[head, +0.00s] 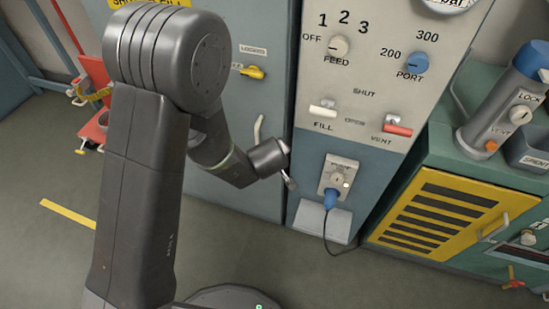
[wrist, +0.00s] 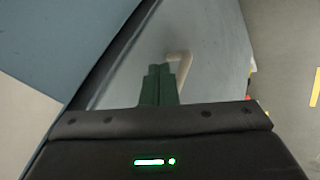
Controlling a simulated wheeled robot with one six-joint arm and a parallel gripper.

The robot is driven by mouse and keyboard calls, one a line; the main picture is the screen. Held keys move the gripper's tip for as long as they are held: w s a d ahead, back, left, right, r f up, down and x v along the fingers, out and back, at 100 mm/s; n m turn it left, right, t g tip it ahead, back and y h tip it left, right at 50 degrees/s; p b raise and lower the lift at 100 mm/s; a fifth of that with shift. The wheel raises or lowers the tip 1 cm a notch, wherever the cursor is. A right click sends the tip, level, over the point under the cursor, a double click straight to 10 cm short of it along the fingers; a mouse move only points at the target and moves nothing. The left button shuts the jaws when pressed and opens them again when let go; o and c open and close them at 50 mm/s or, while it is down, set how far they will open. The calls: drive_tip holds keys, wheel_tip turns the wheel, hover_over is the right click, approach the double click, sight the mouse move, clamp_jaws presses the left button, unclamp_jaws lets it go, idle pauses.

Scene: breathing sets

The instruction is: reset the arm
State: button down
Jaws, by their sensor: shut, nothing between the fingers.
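My gripper (head: 290,183) is at the end of my dark grey arm, in front of the blue lower part of the control panel in the head view. In the wrist view its two dark green fingers (wrist: 158,84) are together with nothing between them. Beyond them a pale bent handle (wrist: 181,66) shows on the grey-blue cabinet door; the same handle (head: 258,130) is left of the panel in the head view. The gripper looks apart from the socket plate (head: 336,177), which is to its right.
The panel carries a FEED knob (head: 340,46), a blue PORT knob (head: 415,63), a white FILL lever (head: 323,111) and a red VENT lever (head: 397,130). A blue plug (head: 331,196) with a cable hangs below the socket. A green bench with a yellow vented door (head: 440,215) stands right. Floor is clear in front.

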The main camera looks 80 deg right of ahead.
drive_tip(key=s+p+v, duration=0.1)
drive_tip(key=p+v, duration=0.1)
drive_tip(key=v, duration=0.5)
drive_tip(key=shift+s+r, duration=0.25)
